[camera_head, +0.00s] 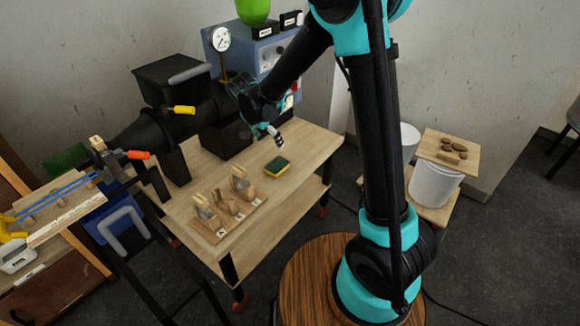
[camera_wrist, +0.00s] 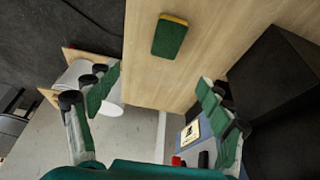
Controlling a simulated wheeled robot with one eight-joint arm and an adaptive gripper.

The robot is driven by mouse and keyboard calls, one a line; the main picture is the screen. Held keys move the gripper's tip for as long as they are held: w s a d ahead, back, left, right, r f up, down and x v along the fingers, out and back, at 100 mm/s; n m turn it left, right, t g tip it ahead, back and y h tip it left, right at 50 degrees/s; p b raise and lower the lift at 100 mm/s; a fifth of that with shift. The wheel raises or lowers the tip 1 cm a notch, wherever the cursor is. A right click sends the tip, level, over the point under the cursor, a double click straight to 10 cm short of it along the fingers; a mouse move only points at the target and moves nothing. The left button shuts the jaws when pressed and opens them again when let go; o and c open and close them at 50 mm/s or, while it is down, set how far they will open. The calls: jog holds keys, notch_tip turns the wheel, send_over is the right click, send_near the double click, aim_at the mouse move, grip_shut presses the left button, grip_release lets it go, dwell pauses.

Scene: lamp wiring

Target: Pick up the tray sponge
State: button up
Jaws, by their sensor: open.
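The sponge (camera_head: 277,167) is a small block with a green top and a yellow underside. It lies flat on the wooden table, near its right part. In the wrist view the sponge (camera_wrist: 169,37) lies at the top, beyond my fingertips and apart from them. My gripper (camera_head: 272,138) hangs just behind and above the sponge in the head view. In the wrist view my gripper (camera_wrist: 160,88) has its two green-padded fingers spread wide, with nothing between them. No tray under the sponge can be made out.
A wooden stand with upright blocks (camera_head: 226,204) sits at the table's front. A black machine (camera_head: 190,122) and a blue box with a gauge (camera_head: 262,52) stand behind to the left. A white bucket (camera_head: 432,184) with a wooden board stands off to the right. Bare tabletop surrounds the sponge.

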jog(key=a, duration=0.1)
send_over(277, 165)
jog(key=s+a, duration=0.1)
jog(key=shift+m, duration=0.3)
notch_tip(277, 165, down, 12)
jog(key=shift+s+r, duration=0.1)
jog(key=shift+a+x, duration=0.15)
jog(key=shift+x, duration=1.2)
jog(key=shift+a+x, duration=0.1)
jog(key=shift+x, duration=1.25)
jog(key=shift+s+f, duration=0.2)
jog(key=shift+f, duration=0.2)
jog(key=shift+c, duration=0.5)
jog(key=c, duration=0.8)
jog(key=shift+o, duration=0.2)
jog(key=shift+r, duration=0.1)
